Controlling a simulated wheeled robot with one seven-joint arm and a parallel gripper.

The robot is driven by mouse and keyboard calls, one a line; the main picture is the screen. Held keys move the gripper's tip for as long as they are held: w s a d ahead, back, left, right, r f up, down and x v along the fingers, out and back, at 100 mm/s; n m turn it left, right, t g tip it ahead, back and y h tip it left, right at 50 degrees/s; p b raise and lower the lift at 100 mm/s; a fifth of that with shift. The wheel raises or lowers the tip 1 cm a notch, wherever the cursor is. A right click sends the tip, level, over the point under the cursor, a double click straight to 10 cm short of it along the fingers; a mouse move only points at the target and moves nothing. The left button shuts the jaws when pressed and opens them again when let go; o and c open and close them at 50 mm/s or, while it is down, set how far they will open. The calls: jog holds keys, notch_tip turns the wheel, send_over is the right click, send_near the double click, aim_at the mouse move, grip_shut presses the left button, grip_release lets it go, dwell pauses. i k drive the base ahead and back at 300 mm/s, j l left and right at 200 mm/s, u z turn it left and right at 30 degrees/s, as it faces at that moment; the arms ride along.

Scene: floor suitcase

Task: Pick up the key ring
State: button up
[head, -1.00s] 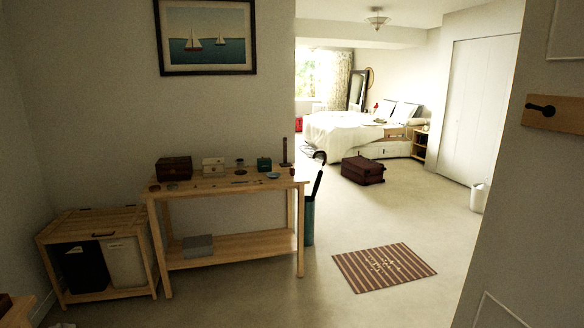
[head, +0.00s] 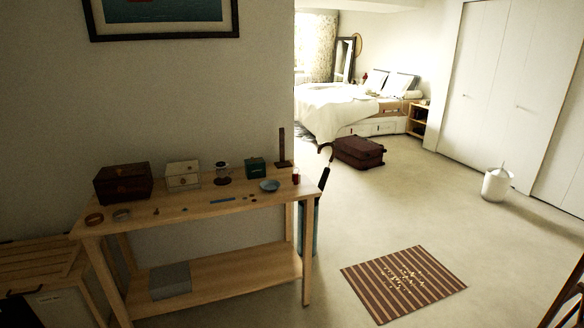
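I cannot make out a key ring for certain. Several small items lie on the wooden console table (head: 205,207). A brown ring-shaped item (head: 94,218) and a greyish ring-shaped item (head: 121,214) lie at its left end. Tiny dark items (head: 157,211), a small flat blue item (head: 222,200) and small brownish bits (head: 250,197) lie along the front half. They are too small to tell apart. My gripper is not in view.
The table also holds a dark brown box (head: 123,184), a white drawer box (head: 183,176), a green box (head: 256,168) and a blue dish (head: 269,185). An umbrella stand (head: 314,230) is at its right. A striped mat (head: 403,284) and suitcase (head: 359,151) lie on the open floor.

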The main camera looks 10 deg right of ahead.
aim_at(296, 177)
jog(key=i+j, duration=0.15)
jog(key=i, duration=0.25)
jog(key=i+j, duration=0.15)
jog(key=i, duration=0.25)
jog(key=i+j+z, duration=0.1)
jog(key=i, duration=0.3)
jog(key=i+u, duration=0.15)
jog(key=i+l, duration=0.05)
